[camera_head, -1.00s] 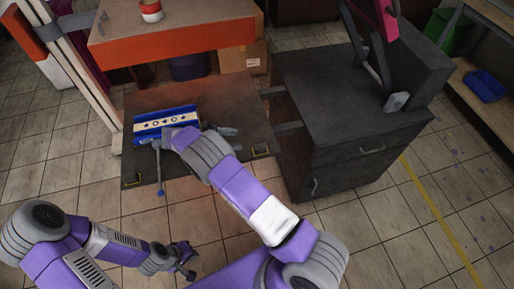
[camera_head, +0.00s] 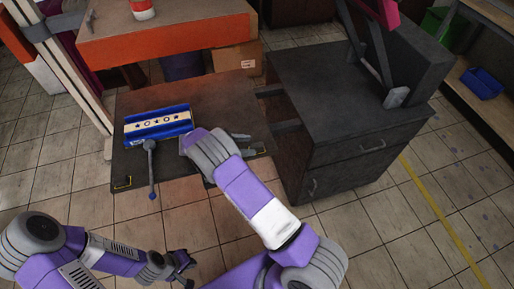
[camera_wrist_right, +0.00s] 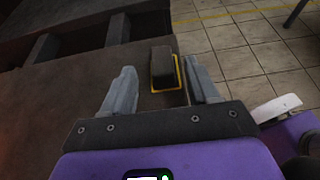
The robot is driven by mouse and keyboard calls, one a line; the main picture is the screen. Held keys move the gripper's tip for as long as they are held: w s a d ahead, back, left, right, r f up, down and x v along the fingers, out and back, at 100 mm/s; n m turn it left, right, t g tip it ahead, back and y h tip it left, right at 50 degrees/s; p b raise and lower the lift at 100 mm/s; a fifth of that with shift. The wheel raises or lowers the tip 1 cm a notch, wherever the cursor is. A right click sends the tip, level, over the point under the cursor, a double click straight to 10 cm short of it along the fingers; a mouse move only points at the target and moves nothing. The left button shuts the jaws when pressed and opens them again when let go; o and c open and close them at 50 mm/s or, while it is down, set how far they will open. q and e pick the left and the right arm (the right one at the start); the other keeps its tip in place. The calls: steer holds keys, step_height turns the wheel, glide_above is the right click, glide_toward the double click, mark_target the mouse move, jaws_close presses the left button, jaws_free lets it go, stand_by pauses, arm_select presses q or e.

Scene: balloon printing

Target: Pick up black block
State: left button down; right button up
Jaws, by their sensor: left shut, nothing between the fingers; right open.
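The black block (camera_wrist_right: 162,63) stands on a yellow-outlined mark on the dark brown table, seen in the right wrist view. My right gripper (camera_wrist_right: 160,78) is open, with a grey finger on each side of the picture. The block lies ahead between the fingertips, nearer the right-hand finger, and nothing is gripped. In the head view my right gripper (camera_head: 243,144) is low over the table's right part, and the block is too small and dark there to make out clearly. My left gripper (camera_head: 187,264) is shut and empty, in front of the table.
A blue box with a starred white band (camera_head: 158,126) lies on the table's left half, with a blue-tipped lever (camera_head: 151,170) in front. A dark cabinet (camera_head: 345,135) stands right of the table. An orange-fronted bench (camera_head: 170,48) is behind. Tiled floor is clear in front.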

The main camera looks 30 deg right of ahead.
mark_target(257, 145)
steer(key=x, duration=0.5)
steer(key=shift+s+r, duration=0.1)
steer(key=shift+r, duration=0.05)
steer(key=shift+c, duration=0.4)
steer(key=c, duration=1)
